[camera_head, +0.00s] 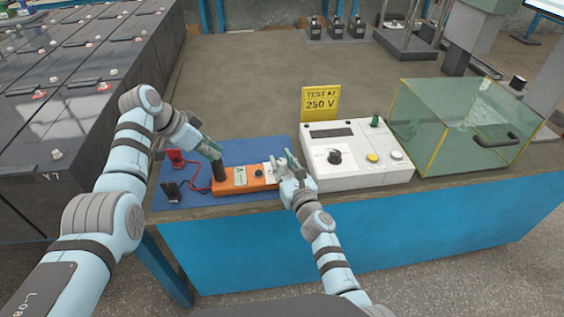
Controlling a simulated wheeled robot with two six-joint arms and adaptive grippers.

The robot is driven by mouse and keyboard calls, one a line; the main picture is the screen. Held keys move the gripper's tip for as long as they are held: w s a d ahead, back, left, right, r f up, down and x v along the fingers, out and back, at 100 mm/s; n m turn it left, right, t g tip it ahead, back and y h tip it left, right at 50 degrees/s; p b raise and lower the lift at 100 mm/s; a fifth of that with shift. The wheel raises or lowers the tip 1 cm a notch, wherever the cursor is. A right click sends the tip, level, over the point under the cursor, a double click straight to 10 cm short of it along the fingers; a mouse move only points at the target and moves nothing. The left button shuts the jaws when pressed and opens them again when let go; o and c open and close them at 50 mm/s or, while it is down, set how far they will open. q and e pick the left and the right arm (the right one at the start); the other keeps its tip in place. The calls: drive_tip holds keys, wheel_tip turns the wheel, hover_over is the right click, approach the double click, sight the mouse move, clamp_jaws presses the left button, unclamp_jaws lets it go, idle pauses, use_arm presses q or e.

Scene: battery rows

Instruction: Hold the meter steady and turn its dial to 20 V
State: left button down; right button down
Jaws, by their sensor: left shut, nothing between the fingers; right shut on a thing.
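The orange meter (247,182) lies on the blue mat (190,205) near the table's front edge. A light panel shows on its face; its dial and dial marking cannot be made out. My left gripper (219,177) is shut and empty, its dark fingertips pointing down at the left end of the meter. I cannot tell whether they touch it. My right gripper (277,168) is shut on the meter at its right end and covers part of it.
A red clip (176,157) and a black clip (171,191) lie left of the meter with red cable. A white instrument (345,170) stands to the right, behind it a yellow "250 V" sign (320,103). A clear box (450,135) stands further right.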

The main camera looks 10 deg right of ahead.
drive_tip(key=c, duration=1.3)
unclamp_jaws()
